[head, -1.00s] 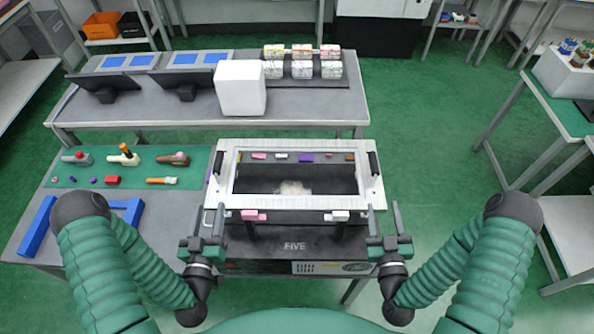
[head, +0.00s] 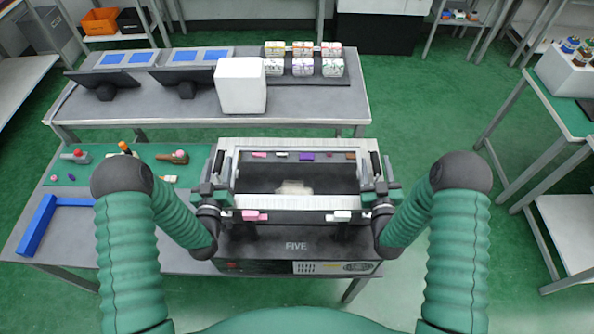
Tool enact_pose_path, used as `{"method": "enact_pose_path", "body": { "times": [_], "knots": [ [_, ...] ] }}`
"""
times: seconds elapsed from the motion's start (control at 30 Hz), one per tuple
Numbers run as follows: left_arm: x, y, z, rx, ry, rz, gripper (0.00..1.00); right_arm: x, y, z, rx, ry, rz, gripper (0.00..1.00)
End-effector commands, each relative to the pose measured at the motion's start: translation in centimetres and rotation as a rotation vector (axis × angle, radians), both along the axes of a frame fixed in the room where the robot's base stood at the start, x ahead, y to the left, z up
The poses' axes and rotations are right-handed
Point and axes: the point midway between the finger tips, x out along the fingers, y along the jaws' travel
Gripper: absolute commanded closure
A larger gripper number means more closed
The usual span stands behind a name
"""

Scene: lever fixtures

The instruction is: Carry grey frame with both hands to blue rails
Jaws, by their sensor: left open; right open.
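The light grey frame (head: 295,144) lies flat on a black box marked FIVE (head: 296,246) in front of me. It is a rectangle with an open middle and an upright black handle on each side. My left gripper (head: 215,184) is open at the left handle (head: 219,161). My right gripper (head: 377,184) is open at the right handle (head: 375,162). Whether the fingers touch the handles or stand around them I cannot tell. The blue rails (head: 38,226) lie on the table at the left; my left arm hides their right part.
A green mat (head: 100,164) with several small coloured parts lies behind the rails. A grey bench (head: 180,113) behind carries a white block (head: 240,87), tilted black stands and several patterned cubes. A green-topped table (head: 556,105) stands at the right, across clear floor.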

Motion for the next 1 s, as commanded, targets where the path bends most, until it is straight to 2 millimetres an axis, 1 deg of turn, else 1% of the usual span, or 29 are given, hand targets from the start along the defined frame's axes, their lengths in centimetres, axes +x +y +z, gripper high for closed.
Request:
{"method": "enact_pose_path", "body": {
  "times": [0.03, 0.1, 0.17, 0.43, 0.47, 0.8, 0.83, 1.0],
  "knots": [
    [0.6, 0.0, 0.0, 0.0, -0.002, 0.0, 0.52, 0.6, 0.0, 0.0, 0.0, -0.001, -0.001, 0.52],
    [1.2, 0.0, 0.0, 0.0, 0.0, 0.0, 0.52, 1.2, 0.0, 0.0, 0.0, -0.001, 0.0, 0.52],
    [1.5, 0.0, 0.0, 0.0, 0.0, 0.001, 0.52, 1.5, 0.0, 0.0, 0.0, 0.0, 0.0, 0.52],
    [1.6, 0.0, 0.0, 0.0, 0.001, 0.001, 0.52, 1.6, 0.0, 0.0, 0.0, 0.001, 0.001, 0.52],
    [1.6, 0.0, 0.0, 0.0, 0.001, 0.001, 0.54, 1.6, 0.0, 0.0, 0.0, 0.001, 0.001, 0.53],
    [1.6, 0.0, 0.0, 0.0, 0.001, 0.001, 0.98, 1.6, 0.0, 0.0, 0.0, 0.001, 0.001, 0.98],
    [1.6, 0.0, 0.0, 0.0, 0.001, 0.001, 1.0, 1.6, 0.0, 0.0, 0.0, 0.001, 0.001, 1.0],
    [1.6, 0.0, 0.0, 0.0, 0.001, 0.001, 1.0, 1.6, 0.0, 0.0, 0.0, 0.001, 0.001, 1.0]
  ]
}}
